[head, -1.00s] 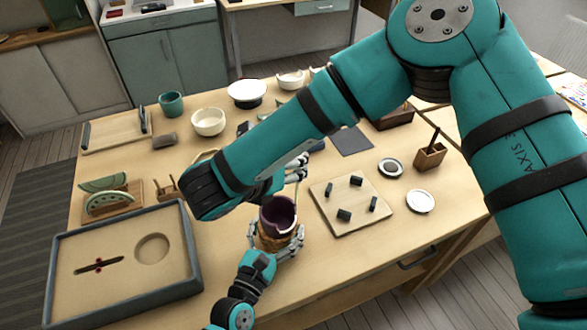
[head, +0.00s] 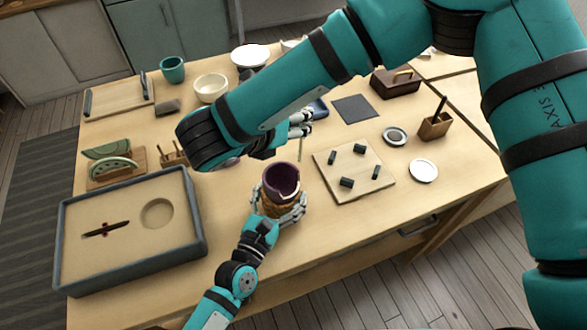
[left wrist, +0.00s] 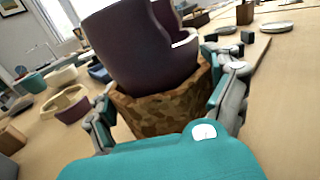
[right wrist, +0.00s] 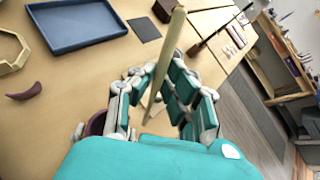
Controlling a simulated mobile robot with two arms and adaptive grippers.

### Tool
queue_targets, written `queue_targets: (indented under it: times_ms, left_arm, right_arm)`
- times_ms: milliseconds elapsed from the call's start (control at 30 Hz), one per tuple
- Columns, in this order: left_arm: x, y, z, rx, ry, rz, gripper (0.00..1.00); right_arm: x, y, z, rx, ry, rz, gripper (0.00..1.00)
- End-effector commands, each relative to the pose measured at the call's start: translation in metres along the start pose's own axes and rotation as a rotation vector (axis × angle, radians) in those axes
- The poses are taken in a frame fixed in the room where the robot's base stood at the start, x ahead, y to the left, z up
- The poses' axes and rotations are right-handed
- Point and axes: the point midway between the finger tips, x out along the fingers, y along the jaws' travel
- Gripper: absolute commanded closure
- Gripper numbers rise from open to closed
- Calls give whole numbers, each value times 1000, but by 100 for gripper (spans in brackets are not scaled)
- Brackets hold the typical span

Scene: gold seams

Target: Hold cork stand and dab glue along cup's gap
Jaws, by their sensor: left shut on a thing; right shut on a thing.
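The dark purple cup (head: 281,178) stands upright in the brown cork stand (head: 271,208), with a notch-like gap and a pale edge at its rim. In the left wrist view the cup (left wrist: 140,50) rises from the cork stand (left wrist: 160,110). My left gripper (head: 284,214) is shut around the stand, fingers on both sides. My right gripper (head: 302,124) is shut on a thin pale wooden stick (right wrist: 160,70). The stick's lower end hangs beyond the cup's rim, apart from it in the head view. In the right wrist view the cup (right wrist: 97,124) is partly hidden behind the fingers.
A sand tray (head: 75,235) lies at left. A board with dark pegs (head: 325,165) is right of the cup. A blue tray (right wrist: 75,25) and a curved purple shard (right wrist: 25,92) show in the right wrist view. My right forearm covers the table's middle.

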Motion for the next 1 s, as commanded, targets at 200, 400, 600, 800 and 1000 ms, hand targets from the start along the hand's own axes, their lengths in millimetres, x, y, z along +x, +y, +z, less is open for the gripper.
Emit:
queue_targets:
  times_ms: [200, 400, 600, 800, 1000]
  left_arm:
    - [0, 0, 0, 1, 0, 0, 47]
    - [0, 0, 0, 0, 0, 0, 0]
    - [-1, 0, 0, 0, 0, 0, 0]
    - [-22, 0, -1, 1, 3, -1, 0]
    - [-66, 0, -1, 1, 4, -2, 0]
  right_arm:
    - [0, 0, 0, 0, 0, 0, 100]
    - [0, 0, 0, 0, 0, 0, 100]
    - [0, 0, 0, 0, 0, 0, 100]
    - [0, 0, 0, 0, 0, 0, 100]
    - [0, 0, 0, 0, 0, 0, 100]
